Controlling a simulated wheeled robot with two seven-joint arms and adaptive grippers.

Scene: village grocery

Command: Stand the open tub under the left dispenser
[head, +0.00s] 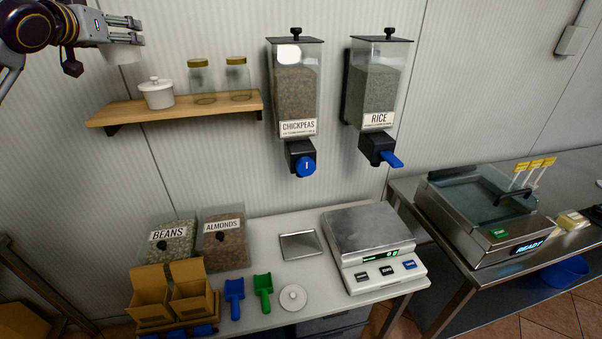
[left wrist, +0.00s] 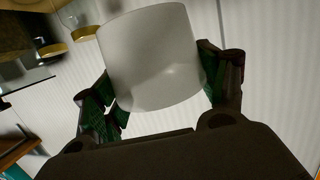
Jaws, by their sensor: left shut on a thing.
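My left gripper (head: 128,32) is at the upper left in the head view, above the left end of the wall shelf. It is shut on a plain white tub (head: 122,54), partly hidden by the fingers; in the left wrist view the tub (left wrist: 152,60) sits between the two fingers. The left dispenser (head: 295,95), labelled CHICKPEAS, hangs on the wall to the right of the gripper, with a blue knob (head: 306,167) at its spout. My right gripper is not in view.
A wooden shelf (head: 190,108) holds a lidded white pot (head: 157,93) and glass jars. The RICE dispenser (head: 375,90) hangs farther right. On the counter are a scale (head: 370,245), a metal plate (head: 299,245), a white lid (head: 293,297), scoops and bins. Bare counter lies around the plate.

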